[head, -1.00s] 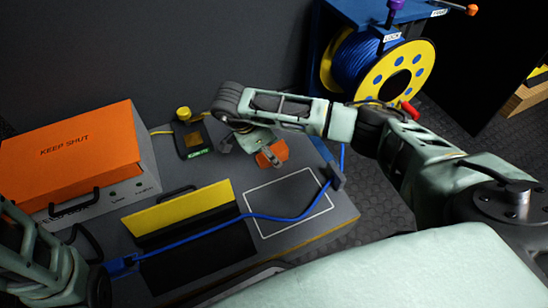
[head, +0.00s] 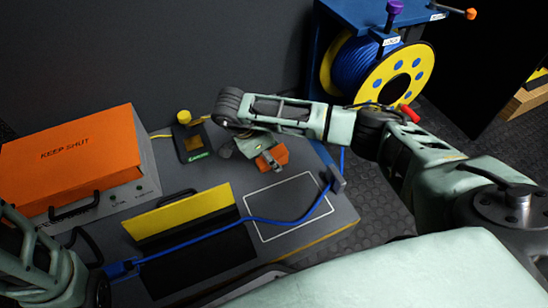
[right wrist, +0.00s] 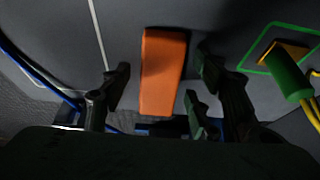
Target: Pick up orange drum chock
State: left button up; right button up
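The orange drum chock (head: 279,155) sits on the grey bench top, just behind the white outlined square. It also shows in the right wrist view as an upright orange block (right wrist: 162,70). My right gripper (head: 262,157) is over the chock in the head view and partly hides it. In the right wrist view, the fingers of my right gripper (right wrist: 160,78) are spread, one side left of the chock and the other side right, with gaps between. My left arm enters at the lower left of the head view; its fingers do not show.
An orange-lidded case (head: 70,150) stands at left. A small dark box (head: 190,142) with a yellow knob is left of my right gripper. A blue cable (head: 240,222) crosses the bench past a yellow flap (head: 180,210). A yellow cable reel (head: 395,78) stands behind.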

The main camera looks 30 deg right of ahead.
jog(key=c, duration=1.2)
jog(key=shift+r, duration=0.2)
jog(key=shift+c, duration=0.2)
